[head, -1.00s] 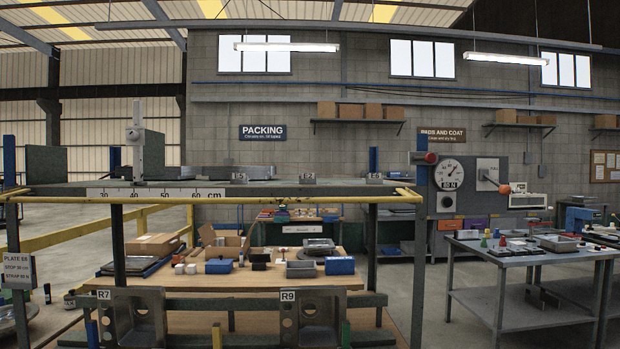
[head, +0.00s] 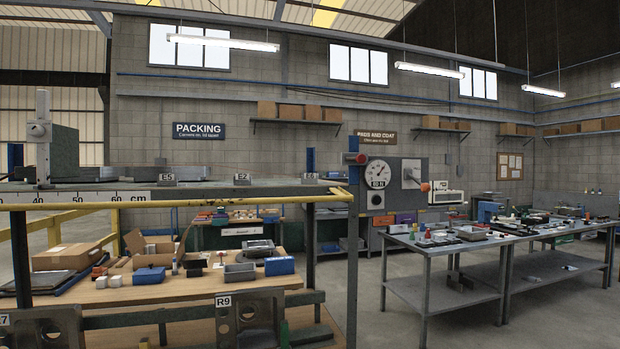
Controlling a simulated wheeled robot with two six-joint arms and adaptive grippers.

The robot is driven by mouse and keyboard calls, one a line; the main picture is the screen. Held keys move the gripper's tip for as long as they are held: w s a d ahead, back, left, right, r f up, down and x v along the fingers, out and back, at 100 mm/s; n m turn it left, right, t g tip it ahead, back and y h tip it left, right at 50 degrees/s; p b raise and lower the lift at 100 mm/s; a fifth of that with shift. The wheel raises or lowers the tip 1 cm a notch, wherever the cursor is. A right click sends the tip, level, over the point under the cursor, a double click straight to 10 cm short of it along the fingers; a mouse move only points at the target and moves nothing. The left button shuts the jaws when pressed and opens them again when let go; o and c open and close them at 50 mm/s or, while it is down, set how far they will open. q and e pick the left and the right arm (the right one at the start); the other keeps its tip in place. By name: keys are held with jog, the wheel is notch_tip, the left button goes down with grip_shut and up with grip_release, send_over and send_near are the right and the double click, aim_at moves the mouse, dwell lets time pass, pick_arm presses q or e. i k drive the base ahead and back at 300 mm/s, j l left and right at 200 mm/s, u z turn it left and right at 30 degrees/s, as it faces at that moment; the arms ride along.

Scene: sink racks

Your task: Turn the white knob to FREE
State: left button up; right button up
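A pale upright post (head: 42,160) stands on the long raised bench at the far left in the head view. A small whitish round knob (head: 38,130) sits on its face, about halfway up. Its pointer and any lettering, including the word FREE, are too small to read. A ruler strip (head: 90,197) with cm marks runs along the bench edge below the post. Neither of my grippers is in view, and nothing is seen touching the knob.
The raised bench has a yellow rail (head: 200,202) along its front. A packing table (head: 180,292) with boxes stands lower behind it.

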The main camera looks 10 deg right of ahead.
aim_at(35, 130)
jog(key=i+j, duration=0.1)
jog(key=j, duration=1.7)
jog(key=i+j, duration=0.1)
jog(key=j, duration=1.75)
jog(key=z, duration=0.05)
